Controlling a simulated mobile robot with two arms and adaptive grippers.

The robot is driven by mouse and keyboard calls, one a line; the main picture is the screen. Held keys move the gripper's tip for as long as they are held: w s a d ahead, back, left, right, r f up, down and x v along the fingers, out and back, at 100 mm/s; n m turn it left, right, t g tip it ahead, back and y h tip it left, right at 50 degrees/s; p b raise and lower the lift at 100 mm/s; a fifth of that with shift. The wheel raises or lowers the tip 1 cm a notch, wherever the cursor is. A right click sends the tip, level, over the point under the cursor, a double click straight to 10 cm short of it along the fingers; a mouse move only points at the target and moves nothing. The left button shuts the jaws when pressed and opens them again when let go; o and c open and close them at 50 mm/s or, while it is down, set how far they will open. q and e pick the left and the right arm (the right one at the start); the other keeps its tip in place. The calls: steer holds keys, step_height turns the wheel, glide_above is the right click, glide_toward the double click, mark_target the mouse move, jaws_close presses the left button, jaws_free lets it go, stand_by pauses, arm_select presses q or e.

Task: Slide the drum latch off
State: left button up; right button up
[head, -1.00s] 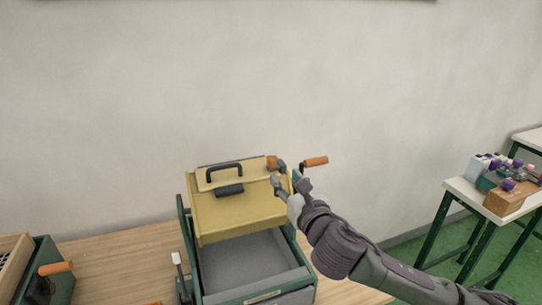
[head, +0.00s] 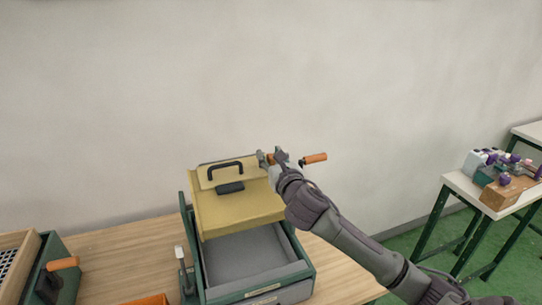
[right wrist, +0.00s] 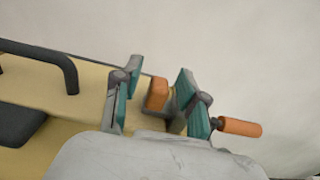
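The drum latch (right wrist: 157,93) shows as a small orange knob at the top right of the yellow lid (head: 235,214). In the head view it is largely hidden by my right gripper (head: 270,158). In the right wrist view, the two teal-padded fingers of my right gripper (right wrist: 160,98) stand apart, one on each side of the latch. A gap shows between the latch and the left finger. The right finger is close to it, and I cannot tell whether they touch. My left gripper is not in view.
A crank with an orange handle (head: 314,158) sticks out just right of my right gripper. A black lid handle (head: 225,168) lies to the left. The grey drawer (head: 250,257) stands open below. A side table (head: 468,192) with paint items stands at the right.

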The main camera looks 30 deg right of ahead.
mark_target(260, 169)
jaws_close()
steer(key=shift+a, duration=0.1)
steer(key=shift+w+a+r+p, duration=0.1)
steer(key=shift+a+p, duration=0.25)
steer(key=shift+w+a+p, duration=0.2)
steer(key=shift+a+p, duration=0.2)
steer(key=shift+a, duration=0.6)
steer(key=shift+c, duration=1.6)
jaws_free()
steer(key=o, duration=0.5)
steer(key=shift+a, duration=0.15)
